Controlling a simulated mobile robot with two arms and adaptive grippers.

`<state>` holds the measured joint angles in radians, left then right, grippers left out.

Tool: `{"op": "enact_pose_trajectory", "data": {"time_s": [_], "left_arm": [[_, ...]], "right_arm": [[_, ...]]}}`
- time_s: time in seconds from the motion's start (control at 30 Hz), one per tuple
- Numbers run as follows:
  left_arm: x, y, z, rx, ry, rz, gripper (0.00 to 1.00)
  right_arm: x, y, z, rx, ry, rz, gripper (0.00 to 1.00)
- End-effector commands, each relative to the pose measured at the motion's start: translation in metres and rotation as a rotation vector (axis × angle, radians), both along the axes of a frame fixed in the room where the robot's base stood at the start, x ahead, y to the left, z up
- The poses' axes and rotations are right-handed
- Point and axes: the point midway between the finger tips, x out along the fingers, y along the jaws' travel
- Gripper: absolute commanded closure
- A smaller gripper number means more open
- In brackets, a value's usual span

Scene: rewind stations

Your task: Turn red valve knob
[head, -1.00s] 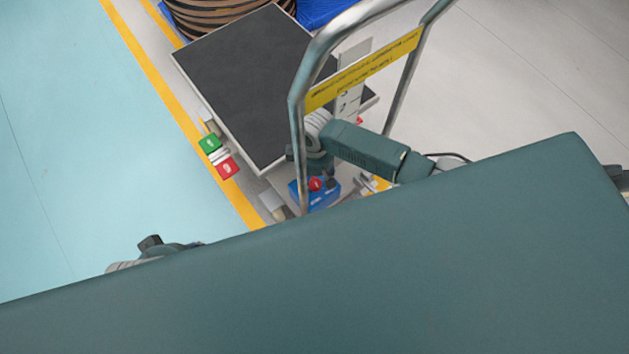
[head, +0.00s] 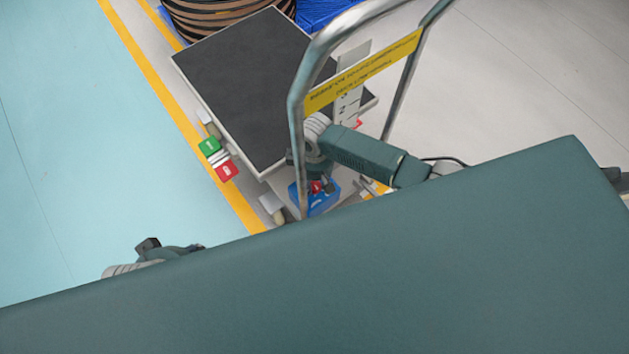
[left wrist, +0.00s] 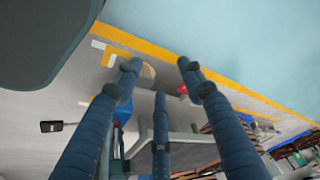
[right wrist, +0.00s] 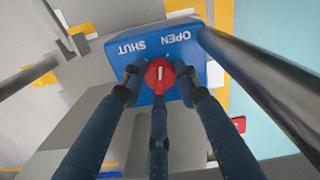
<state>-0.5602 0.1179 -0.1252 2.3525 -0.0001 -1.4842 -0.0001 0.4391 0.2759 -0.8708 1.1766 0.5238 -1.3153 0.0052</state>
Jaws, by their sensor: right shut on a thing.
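The red valve knob (right wrist: 160,75) sits on a blue box (right wrist: 183,88) marked SHUT and OPEN; both words appear upside down in the right wrist view. A pale mark on the knob stands nearly upright in that view. My right gripper (right wrist: 160,82) is shut on the knob, with fingers at its left, right and lower sides. In the head view the knob (head: 316,187) and blue box (head: 322,203) show low behind the cart handle, partly covered by the gripper. My left gripper (left wrist: 158,75) is open and empty, its fingers spread apart over the floor.
A cart with a dark deck (head: 250,85) and a metal push handle (head: 298,120) stands close around my right arm. Green (head: 209,146) and red (head: 227,170) blocks show beside the deck. Clear blue floor (head: 70,150) lies to the left.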

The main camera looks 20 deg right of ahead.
Motion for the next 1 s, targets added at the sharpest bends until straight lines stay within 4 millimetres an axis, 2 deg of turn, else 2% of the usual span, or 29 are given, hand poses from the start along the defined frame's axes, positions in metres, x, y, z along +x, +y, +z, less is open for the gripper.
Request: {"op": "enact_pose_trajectory", "data": {"time_s": [0.27,0.53,0.7,1.0], "left_arm": [[0.004,-0.002,-0.063,0.001,0.042,-0.005,0.60],[-0.006,-0.002,-0.121,0.004,0.072,-0.009,0.60],[-0.011,-0.001,-0.139,0.004,0.078,-0.012,0.60],[-0.011,-0.001,-0.142,0.004,0.076,-0.012,0.60]], "right_arm": [[0.002,0.004,0.005,0.008,-0.005,-0.126,0.96],[0.003,0.004,0.004,0.009,-0.006,-0.262,0.96],[0.004,0.003,0.003,0.009,-0.008,-0.307,0.96],[0.005,0.004,0.002,0.011,-0.011,-0.313,0.96]]}}
